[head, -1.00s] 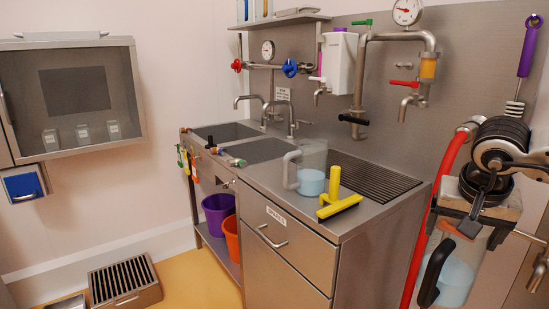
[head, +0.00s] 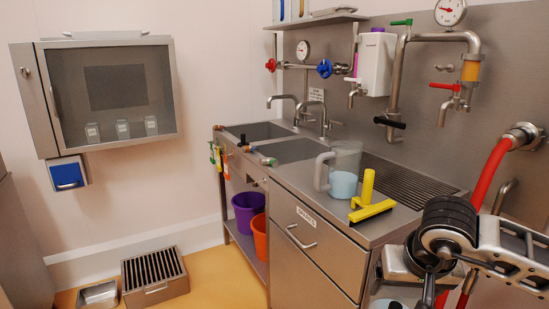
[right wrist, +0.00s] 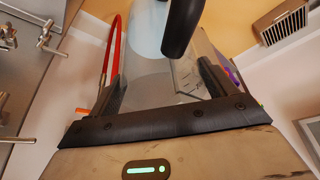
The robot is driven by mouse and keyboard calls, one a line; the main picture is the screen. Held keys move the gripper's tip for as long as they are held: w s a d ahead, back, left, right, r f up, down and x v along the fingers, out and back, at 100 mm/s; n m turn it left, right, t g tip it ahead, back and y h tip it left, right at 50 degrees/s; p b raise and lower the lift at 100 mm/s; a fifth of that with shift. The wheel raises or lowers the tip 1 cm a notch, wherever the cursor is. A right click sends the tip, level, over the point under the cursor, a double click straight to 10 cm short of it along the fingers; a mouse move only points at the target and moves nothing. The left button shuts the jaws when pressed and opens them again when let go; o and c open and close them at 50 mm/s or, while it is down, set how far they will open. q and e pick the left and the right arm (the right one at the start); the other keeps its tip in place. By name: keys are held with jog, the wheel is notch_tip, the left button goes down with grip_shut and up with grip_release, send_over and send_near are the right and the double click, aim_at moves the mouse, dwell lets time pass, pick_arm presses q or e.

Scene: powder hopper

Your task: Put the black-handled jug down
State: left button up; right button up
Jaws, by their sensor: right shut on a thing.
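The black-handled jug is a clear jug with pale blue liquid, held in my right gripper (head: 398,266). In the head view only a little of the jug (head: 388,304) shows at the bottom edge, beside the counter's front right. In the right wrist view the clear jug wall (right wrist: 146,62) stands between the two fingers, with its black handle (right wrist: 181,28) at the top. The right gripper is shut on it. The jug's base and what lies under it are hidden. My left gripper is not in view.
The steel counter (head: 300,178) bears a grey-handled jug (head: 343,182) and a yellow squeegee (head: 369,200). Behind them is a ribbed drainer (head: 410,183). A red hose (head: 488,180) hangs at the right. Purple (head: 246,209) and orange buckets (head: 260,237) stand on the lower shelf.

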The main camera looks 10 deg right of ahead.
jog(key=s+a+f+n+y, duration=0.1)
jog(key=a+n, duration=0.3)
jog(key=a, duration=0.8)
jog(key=shift+a+f+y, duration=0.35)
jog(key=shift+f+y, duration=0.05)
jog(key=shift+f, duration=0.3)
jog(key=shift+r, duration=0.1)
